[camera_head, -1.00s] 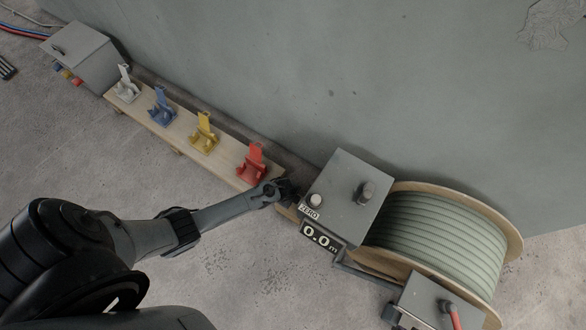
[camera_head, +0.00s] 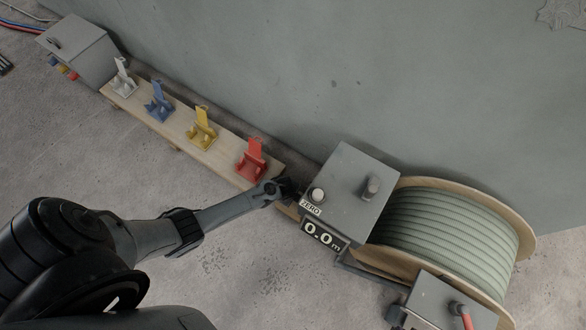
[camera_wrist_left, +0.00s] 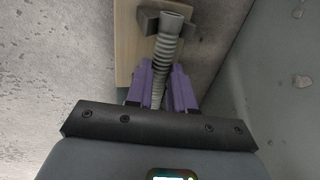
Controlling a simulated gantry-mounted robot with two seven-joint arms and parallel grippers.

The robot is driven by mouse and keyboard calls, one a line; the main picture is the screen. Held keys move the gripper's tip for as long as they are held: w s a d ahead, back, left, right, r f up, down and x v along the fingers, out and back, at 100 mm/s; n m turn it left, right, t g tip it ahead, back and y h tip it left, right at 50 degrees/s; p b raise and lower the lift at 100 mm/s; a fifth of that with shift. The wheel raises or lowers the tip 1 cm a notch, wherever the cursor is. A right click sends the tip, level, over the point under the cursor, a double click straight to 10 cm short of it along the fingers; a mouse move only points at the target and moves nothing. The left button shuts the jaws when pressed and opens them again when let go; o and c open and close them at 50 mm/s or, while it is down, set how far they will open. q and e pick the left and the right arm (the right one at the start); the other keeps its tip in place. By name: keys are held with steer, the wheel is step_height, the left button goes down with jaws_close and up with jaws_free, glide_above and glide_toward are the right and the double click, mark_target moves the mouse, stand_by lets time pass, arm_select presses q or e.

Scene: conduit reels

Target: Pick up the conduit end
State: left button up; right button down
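The conduit end (camera_wrist_left: 170,28) is a grey ribbed tube with an open mouth. In the left wrist view it points up and away, resting at a dark block on a wooden board. My left gripper (camera_wrist_left: 160,78) has purple fingers on both sides of the conduit, seemingly touching it, a little below its mouth. In the head view my left gripper (camera_head: 288,188) is a dark shape beside the grey meter box, and the conduit end is hidden there. The reel of grey-green conduit (camera_head: 455,235) stands at the right. My right gripper is not in view.
The meter box (camera_head: 345,205) reads 0.0 m on its display (camera_head: 322,236). A wooden board (camera_head: 225,157) carries red (camera_head: 252,160), yellow (camera_head: 201,128), blue (camera_head: 159,102) and white (camera_head: 123,77) clamps. A grey box (camera_head: 77,50) stands at upper left. The wall lies close behind.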

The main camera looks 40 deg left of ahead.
arm_select(q)
jaws_close()
step_height(320, 180, up, 22)
steer(key=p, duration=2)
stand_by(0.3)
